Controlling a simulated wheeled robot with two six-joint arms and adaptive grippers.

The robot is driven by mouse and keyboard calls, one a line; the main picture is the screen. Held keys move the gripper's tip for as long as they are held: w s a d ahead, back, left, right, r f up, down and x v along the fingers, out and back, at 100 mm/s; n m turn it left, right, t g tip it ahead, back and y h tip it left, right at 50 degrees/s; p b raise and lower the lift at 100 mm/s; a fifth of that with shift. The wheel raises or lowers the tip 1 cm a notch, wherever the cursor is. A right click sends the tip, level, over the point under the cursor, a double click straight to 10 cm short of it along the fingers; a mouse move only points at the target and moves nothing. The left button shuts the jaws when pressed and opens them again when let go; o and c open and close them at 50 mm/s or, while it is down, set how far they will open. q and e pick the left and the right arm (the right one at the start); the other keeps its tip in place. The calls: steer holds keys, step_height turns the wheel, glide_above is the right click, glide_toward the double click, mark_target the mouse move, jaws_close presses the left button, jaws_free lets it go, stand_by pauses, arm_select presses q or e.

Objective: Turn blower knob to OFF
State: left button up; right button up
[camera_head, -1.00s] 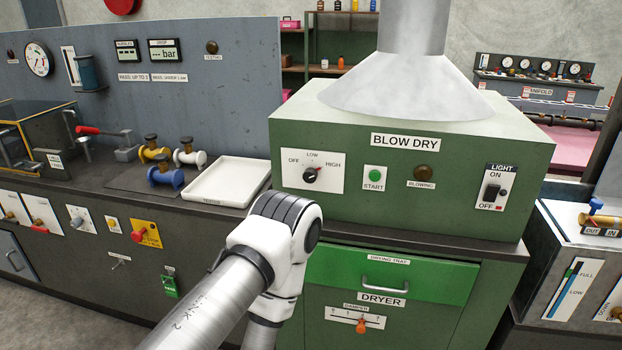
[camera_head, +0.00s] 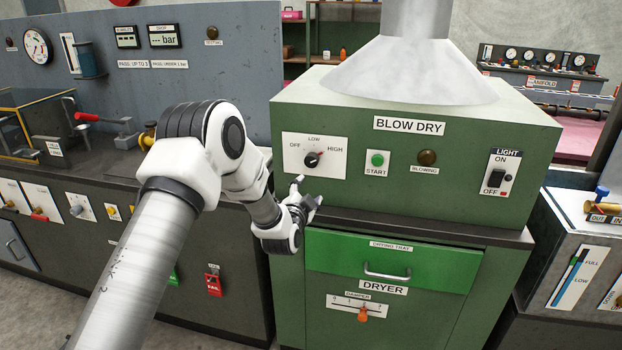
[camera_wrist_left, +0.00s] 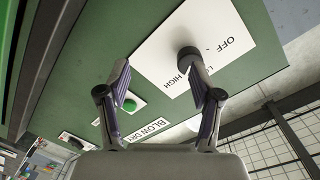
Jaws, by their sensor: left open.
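The blower knob (camera_head: 312,159) is black and round, on a white plate marked OFF, LOW and HIGH on the green BLOW DRY box. Its red mark points up and right, toward HIGH. My left gripper (camera_head: 309,190) is open and empty, just below the knob plate in the head view. In the left wrist view the knob (camera_wrist_left: 188,58) is close to the tip of the right-hand finger, not centred between the fingers of the gripper (camera_wrist_left: 158,66). I cannot tell whether that finger touches it. My right gripper is not in view.
Right of the knob are the green START button (camera_head: 377,160), the BLOWING lamp (camera_head: 427,158) and the LIGHT switch (camera_head: 496,179). Below, the box ledge sticks out above the green drying tray drawer (camera_head: 440,268) with its handle. A grey bench stands left.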

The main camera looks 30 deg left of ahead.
arm_select(q)
glide_toward(310, 163)
steer(key=w, duration=0.3)
steer(key=shift+n+t+y, duration=0.3)
steer(key=shift+n+t, duration=0.1)
steer(key=x, duration=0.5)
steer(key=p+x, duration=0.1)
steer(key=x, duration=0.2)
steer(key=shift+s+a+f, duration=0.1)
steer(key=shift+a+f, duration=0.15)
steer(key=shift+f, duration=0.05)
steer(key=c, duration=1.1)
